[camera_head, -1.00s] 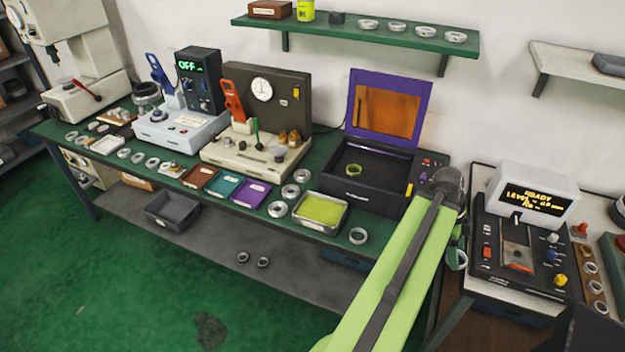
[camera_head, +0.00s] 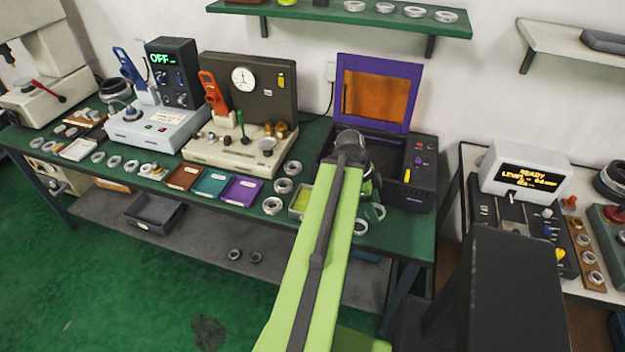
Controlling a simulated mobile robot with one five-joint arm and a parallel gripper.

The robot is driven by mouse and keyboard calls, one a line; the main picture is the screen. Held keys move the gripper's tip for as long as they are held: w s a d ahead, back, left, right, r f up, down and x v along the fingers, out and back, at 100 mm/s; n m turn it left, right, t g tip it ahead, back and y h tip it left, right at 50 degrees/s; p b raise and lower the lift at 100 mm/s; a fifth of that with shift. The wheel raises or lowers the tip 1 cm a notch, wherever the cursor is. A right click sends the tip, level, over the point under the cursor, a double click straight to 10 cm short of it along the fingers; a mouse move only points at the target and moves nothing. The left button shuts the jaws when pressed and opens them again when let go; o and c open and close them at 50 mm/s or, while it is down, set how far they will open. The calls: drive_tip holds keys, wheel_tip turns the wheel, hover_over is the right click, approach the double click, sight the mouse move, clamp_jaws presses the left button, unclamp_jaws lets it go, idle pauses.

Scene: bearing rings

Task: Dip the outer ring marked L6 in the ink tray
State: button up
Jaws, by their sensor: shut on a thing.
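My gripper (camera_head: 371,198) is mostly hidden behind my green arm at the front right of the green bench. It is shut on a pale ring (camera_head: 377,212), which hangs at the gripper's lower end; I cannot read a mark on it. The held ring appears just above and right of a loose ring (camera_head: 360,227) near the bench's front edge. A shallow metal tray with a yellow-green surface (camera_head: 299,203), which looks like the ink tray, is left of the gripper. My arm covers its right part.
A dark box with a raised purple-framed lid (camera_head: 378,92) stands behind the gripper. Several loose rings (camera_head: 272,205) lie left of the yellow-green tray, beside brown, teal and purple trays (camera_head: 241,191). A separate table with a display unit (camera_head: 525,168) stands right, across a gap.

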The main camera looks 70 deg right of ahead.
drive_tip(key=w+d+n+h, duration=0.25)
drive_tip(key=w+n, duration=0.25)
drive_tip(key=w, duration=1.5)
drive_tip(key=shift+t+y, duration=0.35)
drive_tip(key=shift+t, duration=0.05)
drive_tip(key=f+b, duration=0.2)
drive_tip(key=b, duration=0.1)
drive_tip(key=f+b, duration=0.1)
drive_tip(key=f, duration=0.1)
drive_tip(key=shift+d+f, duration=0.1)
drive_tip(key=shift+d, duration=0.25)
drive_tip(key=shift+f+b, duration=2.95)
drive_tip(key=shift+b, duration=0.15)
drive_tip(key=shift+r, duration=0.1)
wheel_tip(320, 180, up, 8)
drive_tip(key=p, duration=0.8)
drive_tip(key=shift+r+p, duration=0.25)
drive_tip(key=shift+p, duration=0.1)
